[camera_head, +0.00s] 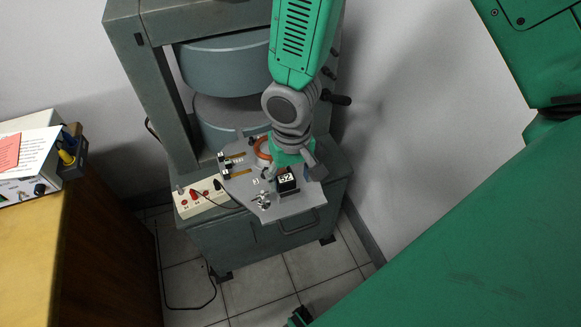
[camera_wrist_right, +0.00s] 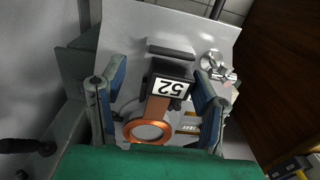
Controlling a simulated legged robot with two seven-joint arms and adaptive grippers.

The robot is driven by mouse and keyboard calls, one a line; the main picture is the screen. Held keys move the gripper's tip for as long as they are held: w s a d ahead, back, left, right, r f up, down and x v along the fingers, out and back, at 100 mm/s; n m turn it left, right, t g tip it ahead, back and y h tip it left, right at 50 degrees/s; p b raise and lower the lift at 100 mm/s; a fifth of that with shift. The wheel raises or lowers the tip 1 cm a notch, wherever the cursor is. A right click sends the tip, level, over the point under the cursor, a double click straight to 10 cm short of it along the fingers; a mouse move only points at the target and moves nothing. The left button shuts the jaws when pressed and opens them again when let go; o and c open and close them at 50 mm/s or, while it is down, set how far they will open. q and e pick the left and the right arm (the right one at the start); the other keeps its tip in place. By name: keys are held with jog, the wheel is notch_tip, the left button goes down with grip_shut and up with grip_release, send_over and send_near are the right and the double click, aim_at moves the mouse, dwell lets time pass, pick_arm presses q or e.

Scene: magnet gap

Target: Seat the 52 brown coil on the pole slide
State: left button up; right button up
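The 52 brown coil shows in the right wrist view as a copper-brown ring (camera_wrist_right: 147,131) with a flat brown strip leading to a black block labelled 52 (camera_wrist_right: 170,87). In the head view, the block (camera_head: 287,180) and part of the ring (camera_head: 262,149) show on a grey plate, partly hidden by my right gripper (camera_head: 287,165). In the right wrist view, my right gripper (camera_wrist_right: 158,88) is open. Its fingers stand either side of the block, with a visible gap at the left finger. I cannot tell which part is the pole slide. My left gripper is not in view.
The grey plate (camera_head: 290,208) juts from the magnet frame (camera_head: 160,85), below its round poles. A white box with red knobs (camera_head: 200,198) sits at its left, with a cable. A silver fitting (camera_head: 262,200) stands near the plate's front. A wooden bench (camera_head: 100,240) is at left.

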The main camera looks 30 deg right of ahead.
jog(key=shift+a+r, duration=0.25)
jog(key=shift+a, duration=0.6)
jog(key=shift+s+d+f, duration=0.1)
jog(key=shift+s+d, duration=0.05)
jog(key=shift+d, duration=0.45)
jog(key=shift+a, duration=0.15)
jog(key=shift+a+r, duration=0.1)
jog(key=shift+r, duration=0.15)
notch_tip(320, 180, up, 12)
jog(key=shift+f, duration=0.2)
jog(key=shift+d, duration=0.25)
